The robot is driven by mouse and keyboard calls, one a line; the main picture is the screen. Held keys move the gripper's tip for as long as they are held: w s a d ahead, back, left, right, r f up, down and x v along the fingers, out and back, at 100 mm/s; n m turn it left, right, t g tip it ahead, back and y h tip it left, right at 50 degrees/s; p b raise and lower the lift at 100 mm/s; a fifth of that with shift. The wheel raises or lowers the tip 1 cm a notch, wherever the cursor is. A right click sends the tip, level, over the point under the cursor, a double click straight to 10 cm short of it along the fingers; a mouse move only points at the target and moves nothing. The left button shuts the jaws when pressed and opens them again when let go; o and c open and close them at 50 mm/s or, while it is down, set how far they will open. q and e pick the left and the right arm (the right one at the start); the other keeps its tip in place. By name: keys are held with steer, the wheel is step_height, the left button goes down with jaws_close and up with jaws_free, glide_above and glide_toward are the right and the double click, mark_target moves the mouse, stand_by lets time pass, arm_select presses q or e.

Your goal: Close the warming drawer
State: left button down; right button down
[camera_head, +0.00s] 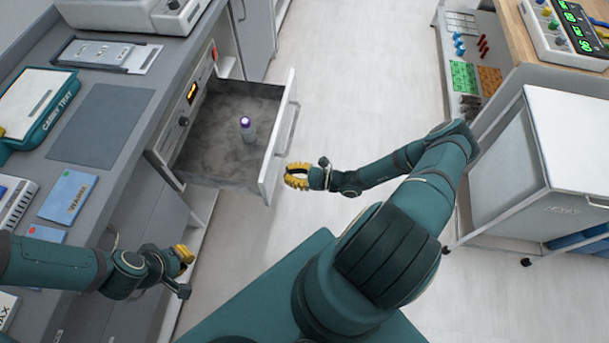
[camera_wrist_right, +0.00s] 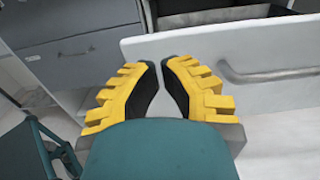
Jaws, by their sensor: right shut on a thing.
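The warming drawer (camera_head: 264,167) is pulled out of the counter unit on the left. Its white front panel faces right and carries a bar handle (camera_head: 287,130); the handle also shows in the right wrist view (camera_wrist_right: 268,75). A small bottle with a purple cap (camera_head: 247,128) stands inside. My right gripper (camera_head: 291,176) is at the near end of the drawer front, away from the handle. In the right wrist view its yellow fingers (camera_wrist_right: 160,64) are close together against the white panel; the exact contact is hard to see. My left gripper (camera_head: 183,256) hangs beside the counter, below the drawer.
The counter (camera_head: 130,75) holds a carry tray (camera_head: 38,105), a blue Wafers box (camera_head: 70,196) and devices. A white-topped cart (camera_head: 570,130) stands on the right. A wooden-topped bench (camera_head: 513,45) is behind it. The floor between (camera_head: 350,80) is clear.

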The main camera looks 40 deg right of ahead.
mark_target(267, 170)
arm_select(q)
steer(key=shift+f, duration=0.15)
arm_select(e)
steer(key=shift+x, duration=2.75)
steer(key=shift+a, duration=0.1)
